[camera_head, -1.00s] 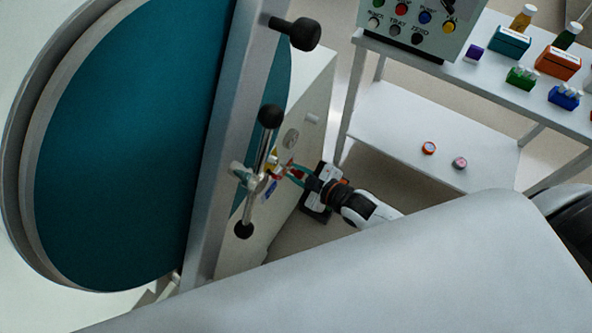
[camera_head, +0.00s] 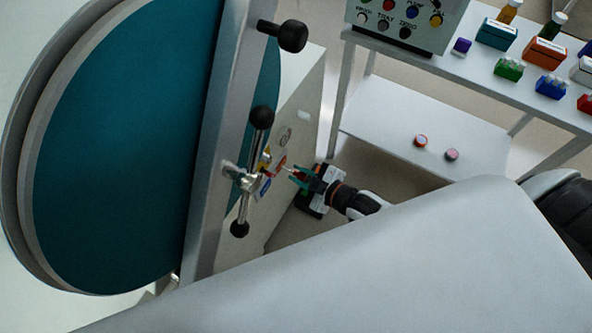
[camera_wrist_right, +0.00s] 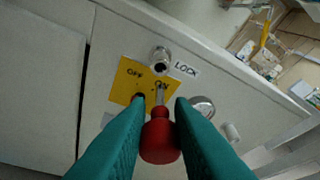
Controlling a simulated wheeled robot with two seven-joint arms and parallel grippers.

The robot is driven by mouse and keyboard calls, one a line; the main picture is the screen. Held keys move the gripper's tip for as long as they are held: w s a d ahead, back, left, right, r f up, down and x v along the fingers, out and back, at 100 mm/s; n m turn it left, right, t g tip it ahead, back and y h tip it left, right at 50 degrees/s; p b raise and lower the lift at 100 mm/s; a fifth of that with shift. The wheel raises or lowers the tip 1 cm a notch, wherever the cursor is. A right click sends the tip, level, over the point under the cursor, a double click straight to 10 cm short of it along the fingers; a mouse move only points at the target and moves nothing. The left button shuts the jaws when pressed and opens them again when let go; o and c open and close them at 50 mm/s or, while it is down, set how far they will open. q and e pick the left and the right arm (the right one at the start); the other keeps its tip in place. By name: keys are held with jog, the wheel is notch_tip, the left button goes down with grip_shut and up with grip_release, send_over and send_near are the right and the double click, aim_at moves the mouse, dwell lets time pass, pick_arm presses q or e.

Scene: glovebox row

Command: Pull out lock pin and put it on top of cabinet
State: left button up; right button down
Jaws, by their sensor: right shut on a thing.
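The lock pin has a red handle (camera_wrist_right: 160,140) and a thin metal shaft, seen in the right wrist view. My right gripper (camera_wrist_right: 160,130) has its teal fingers shut on the red handle. The shaft points at the metal socket (camera_wrist_right: 160,60) beside the LOCK label, and its dark hole shows empty, with the pin tip apart from it. In the head view my right gripper (camera_head: 300,177) is right of the cabinet's side face (camera_head: 305,108), with the pin pointing left toward it. My left gripper is not in view.
A large round teal door (camera_head: 120,150) with a metal bar and black-knobbed handles (camera_head: 262,118) stands left of the gripper. A white shelf cart (camera_head: 400,110) with a control box (camera_head: 405,25), bottles and small boxes is at upper right. A yellow OFF/ON plate (camera_wrist_right: 125,80) is beside the socket.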

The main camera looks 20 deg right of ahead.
jog(key=shift+s+d+p, duration=0.35)
jog(key=shift+s+d, duration=0.4)
jog(key=shift+s, duration=0.2)
